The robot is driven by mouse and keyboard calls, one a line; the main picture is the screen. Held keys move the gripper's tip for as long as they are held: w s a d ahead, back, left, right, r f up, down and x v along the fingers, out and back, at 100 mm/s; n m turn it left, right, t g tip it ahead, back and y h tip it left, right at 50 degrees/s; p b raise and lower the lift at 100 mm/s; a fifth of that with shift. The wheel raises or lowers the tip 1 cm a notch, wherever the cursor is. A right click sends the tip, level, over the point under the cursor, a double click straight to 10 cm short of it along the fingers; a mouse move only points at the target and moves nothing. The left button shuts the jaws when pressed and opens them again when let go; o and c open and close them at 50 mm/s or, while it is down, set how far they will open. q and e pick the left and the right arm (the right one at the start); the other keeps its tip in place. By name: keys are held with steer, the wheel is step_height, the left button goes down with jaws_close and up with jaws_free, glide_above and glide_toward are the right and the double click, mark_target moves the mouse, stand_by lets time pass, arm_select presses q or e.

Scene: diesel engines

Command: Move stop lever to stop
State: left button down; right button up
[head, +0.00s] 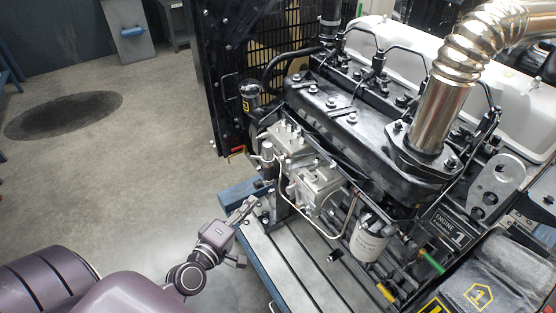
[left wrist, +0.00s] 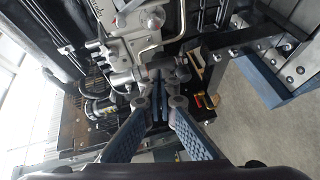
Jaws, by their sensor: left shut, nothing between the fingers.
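The diesel engine (head: 345,118) stands on a blue-edged metal frame. A grey metal fuel pump (head: 318,184) is on its near side, and it also shows in the left wrist view (left wrist: 122,52). I cannot single out the stop lever for certain among the small parts on the pump's side. My left gripper (head: 249,205) is just left of the pump, at the frame's edge. In the left wrist view its fingers (left wrist: 163,101) are shut, with nothing held, and their tips overlap small dark parts beside the pump. Whether they touch these cannot be told.
A white filter (head: 369,238) hangs right of the pump, near a green-handled part (head: 431,262). Thin metal pipes run in front of the pump. A black radiator panel (head: 208,75) stands behind. Open floor (head: 110,180) lies to the left.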

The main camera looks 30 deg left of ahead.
mark_target(304, 162)
arm_select(q)
step_height(304, 162, up, 9)
steer(key=n+t, duration=0.1)
steer(key=n, duration=0.1)
steer(key=shift+w+t, duration=0.2)
steer(key=shift+t, duration=0.1)
steer(key=shift+d, duration=0.1)
steer(key=w+p, duration=0.3)
steer(key=w, duration=0.7)
steer(key=shift+r, duration=0.15)
steer(key=d, duration=0.2)
steer(key=s+d+p, duration=0.1)
steer(key=shift+s+d, duration=0.15)
steer(key=shift+d, duration=0.25)
